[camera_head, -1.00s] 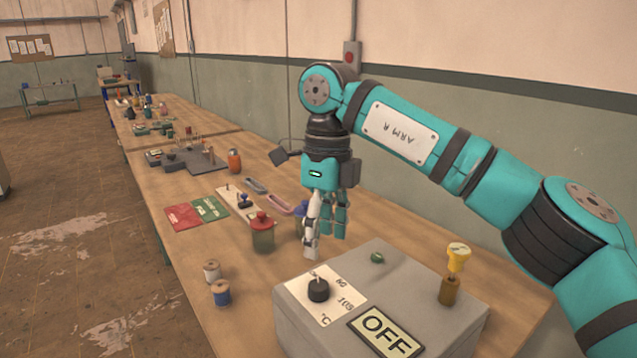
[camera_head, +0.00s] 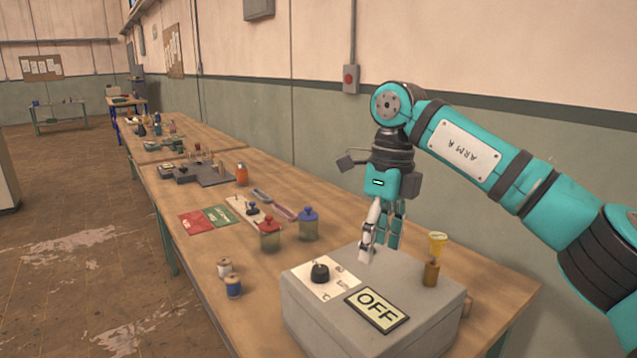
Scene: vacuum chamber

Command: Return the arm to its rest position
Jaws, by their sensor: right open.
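My right arm (camera_head: 461,150), teal with a white label plate, reaches in from the right. Its gripper (camera_head: 379,250) points down, open and empty, over the back edge of the grey control box (camera_head: 340,325). The fingers hide part of the box's rear top, and I cannot tell whether they touch it. My left gripper is not in view.
Red and green cards (camera_head: 196,222) lie further left. The wall with a red-button box (camera_head: 350,78) runs behind the arm. The floor at left is clear.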

